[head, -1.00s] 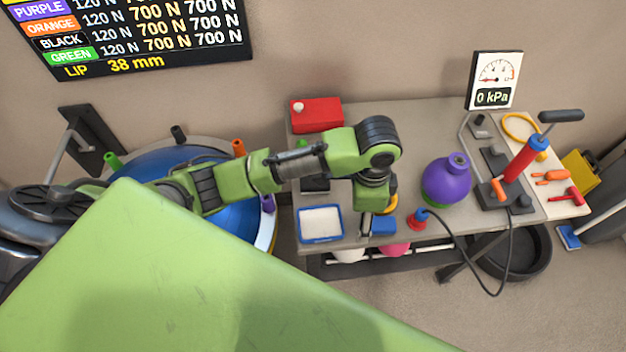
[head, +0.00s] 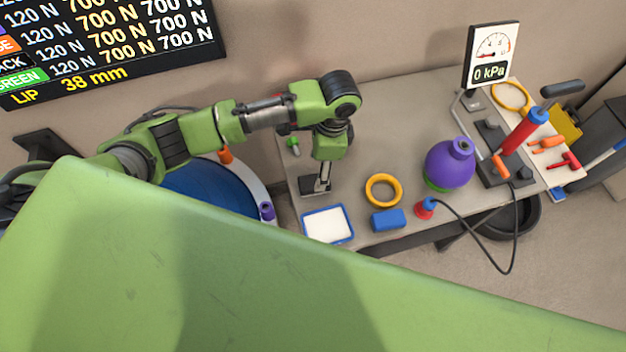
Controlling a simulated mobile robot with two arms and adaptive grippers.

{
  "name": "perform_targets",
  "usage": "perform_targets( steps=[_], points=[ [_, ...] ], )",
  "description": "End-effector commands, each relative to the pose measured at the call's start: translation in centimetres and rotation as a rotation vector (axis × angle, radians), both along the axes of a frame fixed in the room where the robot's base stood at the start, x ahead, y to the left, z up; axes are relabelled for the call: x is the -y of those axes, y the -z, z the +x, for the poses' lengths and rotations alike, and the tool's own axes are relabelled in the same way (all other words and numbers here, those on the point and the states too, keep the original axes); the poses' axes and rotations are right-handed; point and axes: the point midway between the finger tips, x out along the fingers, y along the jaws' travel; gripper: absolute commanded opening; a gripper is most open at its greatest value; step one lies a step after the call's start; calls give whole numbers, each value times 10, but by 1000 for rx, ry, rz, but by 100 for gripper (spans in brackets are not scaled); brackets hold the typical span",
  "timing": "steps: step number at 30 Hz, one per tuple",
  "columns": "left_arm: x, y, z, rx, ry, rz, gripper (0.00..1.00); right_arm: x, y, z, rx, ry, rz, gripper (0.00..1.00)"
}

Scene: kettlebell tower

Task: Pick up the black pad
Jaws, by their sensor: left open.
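The black pad (head: 306,184) lies on the grey table (head: 388,128), behind the white tray with a blue rim (head: 328,224). My left gripper (head: 322,180) points down at the pad and partly covers it. It is open, and nothing shows held in it. I cannot tell whether its fingers touch the pad. My right gripper is not in view.
A yellow ring (head: 383,177), a blue block (head: 387,220) and a red-and-blue nozzle (head: 425,208) with a hose are right of the tray. A purple kettlebell-like vessel (head: 449,165) and a pump (head: 524,132) stand farther right. A green peg (head: 293,146) stands behind the pad.

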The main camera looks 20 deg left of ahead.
Motion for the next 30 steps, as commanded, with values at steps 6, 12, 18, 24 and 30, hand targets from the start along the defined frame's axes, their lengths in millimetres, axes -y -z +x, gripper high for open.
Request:
perform_targets(
  steps=[6, 12, 18, 24, 30],
  points=[
    [-4, 30, -1, 0, -1, 1, 58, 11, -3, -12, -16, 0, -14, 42],
    [-6, 43, -1, -1, -1, 2, 58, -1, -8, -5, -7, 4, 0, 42],
    [-8, 71, -1, -2, -1, 2, 58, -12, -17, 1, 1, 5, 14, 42],
    [-10, 87, -2, 1, 0, 2, 58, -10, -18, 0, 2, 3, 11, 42],
    [-10, 87, -1, 2, 0, 1, 58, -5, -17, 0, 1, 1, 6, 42]
  ],
)
